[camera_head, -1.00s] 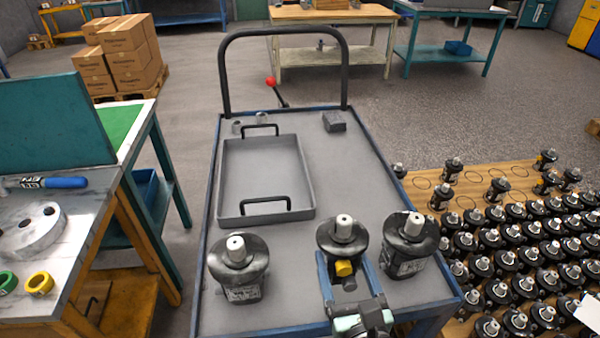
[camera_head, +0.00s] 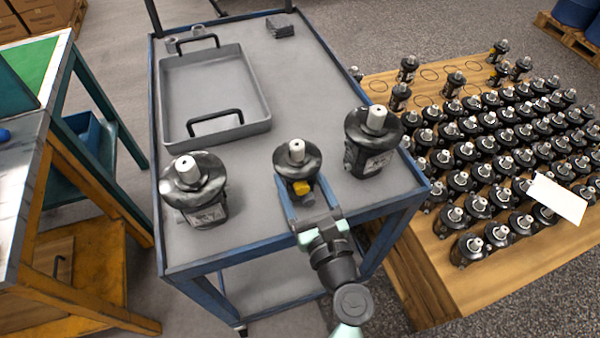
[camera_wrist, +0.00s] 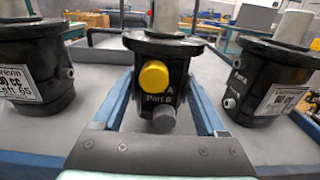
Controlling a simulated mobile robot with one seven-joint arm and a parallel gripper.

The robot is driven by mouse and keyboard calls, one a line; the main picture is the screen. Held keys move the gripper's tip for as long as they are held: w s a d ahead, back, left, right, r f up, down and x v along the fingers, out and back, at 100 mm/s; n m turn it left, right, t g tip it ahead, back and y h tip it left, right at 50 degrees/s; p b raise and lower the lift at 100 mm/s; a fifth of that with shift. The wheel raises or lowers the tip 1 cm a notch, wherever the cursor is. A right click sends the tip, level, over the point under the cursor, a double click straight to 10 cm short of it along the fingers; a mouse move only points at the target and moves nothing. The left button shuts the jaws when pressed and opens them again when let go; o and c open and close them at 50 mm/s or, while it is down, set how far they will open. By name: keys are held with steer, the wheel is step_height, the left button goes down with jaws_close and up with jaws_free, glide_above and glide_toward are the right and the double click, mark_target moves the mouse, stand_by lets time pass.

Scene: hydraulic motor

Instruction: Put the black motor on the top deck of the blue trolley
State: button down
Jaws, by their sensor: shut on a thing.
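My gripper (camera_head: 308,202) is shut on a black motor (camera_head: 298,160) with a light shaft on top and a yellow port plug, above the front part of the trolley's grey top deck (camera_head: 300,90). The motor is upright between the blue fingers; in the wrist view the held motor (camera_wrist: 165,90) fills the middle. I cannot tell whether its base touches the deck. The trolley (camera_head: 290,238) has a blue frame. Two more black motors stand on the deck, one on the left (camera_head: 194,188) and one on the right (camera_head: 371,140), also at both sides of the wrist view.
A grey tray (camera_head: 262,127) with black handles lies behind the motors. A small grey block (camera_head: 280,26) sits at the deck's back. A wooden pallet (camera_head: 425,262) with many motors stands to the right. A workbench (camera_head: 20,180) stands to the left.

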steer(key=shift+w+f, duration=0.1)
steer(key=shift+f, duration=0.5)
steer(key=shift+f, duration=0.1)
steer(key=shift+c, duration=1.8)
jaws_free()
steer(key=shift+f+b, duration=0.3)
steer(key=o, duration=0.4)
steer(key=shift+c, duration=0.2)
steer(key=shift+r, duration=0.2)
steer(key=shift+s+d+f, duration=0.1)
steer(key=shift+s, duration=0.35)
steer(key=v, duration=1.1)
steer(key=shift+s, duration=0.15)
